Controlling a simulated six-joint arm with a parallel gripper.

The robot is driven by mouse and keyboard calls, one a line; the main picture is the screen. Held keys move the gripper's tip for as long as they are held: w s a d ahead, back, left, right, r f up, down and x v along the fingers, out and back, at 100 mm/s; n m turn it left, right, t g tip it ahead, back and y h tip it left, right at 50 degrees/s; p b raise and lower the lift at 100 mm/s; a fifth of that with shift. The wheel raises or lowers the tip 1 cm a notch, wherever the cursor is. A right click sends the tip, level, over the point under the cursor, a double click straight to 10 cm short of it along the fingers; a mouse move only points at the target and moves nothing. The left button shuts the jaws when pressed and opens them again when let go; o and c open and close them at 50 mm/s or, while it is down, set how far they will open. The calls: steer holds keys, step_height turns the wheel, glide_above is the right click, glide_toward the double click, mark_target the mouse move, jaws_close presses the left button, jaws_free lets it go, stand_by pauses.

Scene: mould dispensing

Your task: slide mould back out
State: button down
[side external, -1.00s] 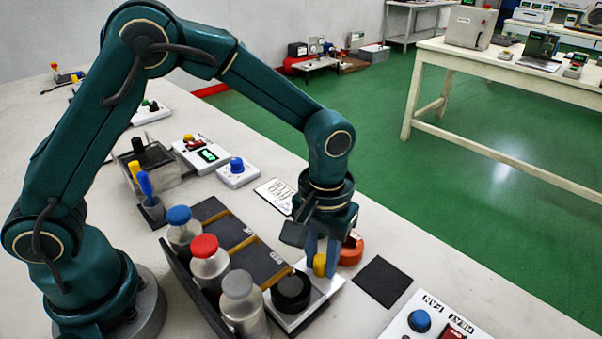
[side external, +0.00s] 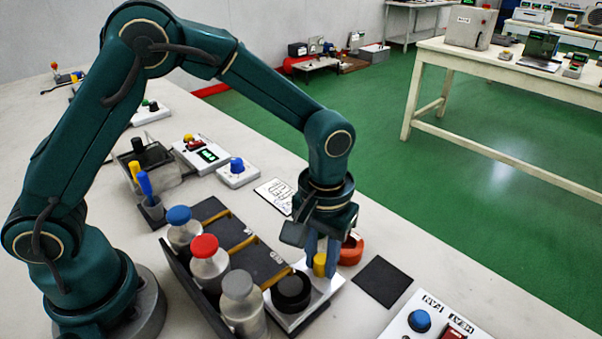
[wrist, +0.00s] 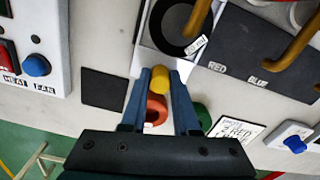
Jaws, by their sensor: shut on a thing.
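The black round mould (side external: 291,290) sits on a white slide plate (side external: 318,302) under the grey-capped bottle's bay, at the near end of the dispensing rack. It also shows in the wrist view (wrist: 176,28) as a dark ring with a small label, partly behind an amber spout. A yellow knob (wrist: 160,78) stands at the plate's outer edge. My gripper (wrist: 160,74) points down with its blue fingers on either side of this knob, shut on it. In the side view my gripper (side external: 321,264) partly hides the knob.
The dark rack holds blue-capped (side external: 183,228), red-capped (side external: 209,262) and grey-capped (side external: 241,302) bottles. A red-orange round piece (side external: 350,250) stands just beyond my fingers. A bare black square (side external: 382,282) lies to the right. A heat and fan panel (side external: 433,320) sits at the near edge.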

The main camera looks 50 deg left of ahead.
steer(key=shift+a, duration=0.15)
stand_by(0.5)
steer(key=a, duration=2.5)
steer(key=shift+a, duration=0.25)
steer(key=c, duration=0.8)
jaws_free()
steer(key=shift+w, duration=0.1)
steer(key=shift+c, duration=0.2)
steer(key=shift+o, duration=0.9)
step_height(320, 180, up, 5)
steer(key=shift+r, duration=0.1)
